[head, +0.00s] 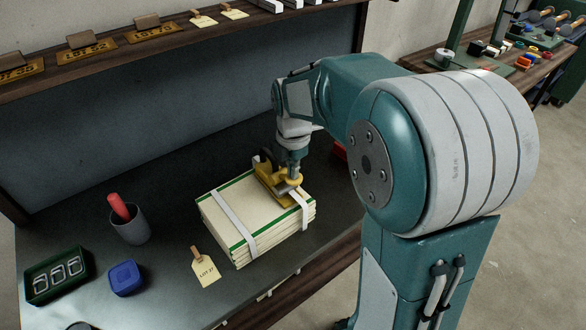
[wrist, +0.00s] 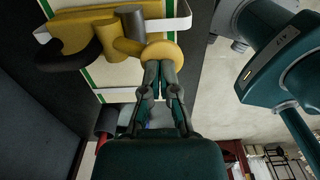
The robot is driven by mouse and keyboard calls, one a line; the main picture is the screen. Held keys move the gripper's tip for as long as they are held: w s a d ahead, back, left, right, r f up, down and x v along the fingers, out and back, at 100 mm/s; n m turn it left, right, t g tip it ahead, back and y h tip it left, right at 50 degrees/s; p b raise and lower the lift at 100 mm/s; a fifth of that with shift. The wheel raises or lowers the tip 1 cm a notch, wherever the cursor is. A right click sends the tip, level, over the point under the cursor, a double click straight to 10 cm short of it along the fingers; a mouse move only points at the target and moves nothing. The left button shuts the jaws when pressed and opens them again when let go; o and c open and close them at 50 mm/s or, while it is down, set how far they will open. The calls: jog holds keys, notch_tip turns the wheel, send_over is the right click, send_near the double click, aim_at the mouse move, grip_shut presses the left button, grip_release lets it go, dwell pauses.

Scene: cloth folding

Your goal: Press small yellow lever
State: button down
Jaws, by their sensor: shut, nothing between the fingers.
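A yellow strapping tool (head: 268,178) sits on top of a cream, green-edged stack (head: 245,205) bound with white straps. In the wrist view the tool (wrist: 85,37) has a black curved handle (wrist: 75,58) on the left and a small yellow lever with a rounded end (wrist: 162,50) on the right. My gripper (wrist: 160,68) is shut and empty, its fingertips at the edge of the lever's rounded end. I cannot tell whether they touch it. In the head view my gripper (head: 291,182) is over the tool, and its wrist partly hides the tool.
The stack lies on a dark bench (head: 175,185). A grey cup with a red stick (head: 130,225), a blue box (head: 125,278), a green tray (head: 57,275) and a paper tag (head: 206,268) stand or lie to the left and front. A shelf (head: 120,45) runs behind.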

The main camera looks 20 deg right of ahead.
jog(key=shift+s, duration=0.1)
jog(key=shift+s+d+f+t+y, duration=0.15)
jog(key=shift+s+f+t+y, duration=0.1)
jog(key=shift+s+f+t, duration=0.35)
jog(key=shift+s+d+f+t+y, duration=0.15)
jog(key=shift+s+f+t+y, duration=0.2)
jog(key=shift+t, duration=0.45)
jog(key=shift+s+d+f, duration=0.15)
jog(key=shift+s+f, duration=0.1)
jog(key=shift+f, duration=0.6)
jog(key=shift+r, duration=0.85)
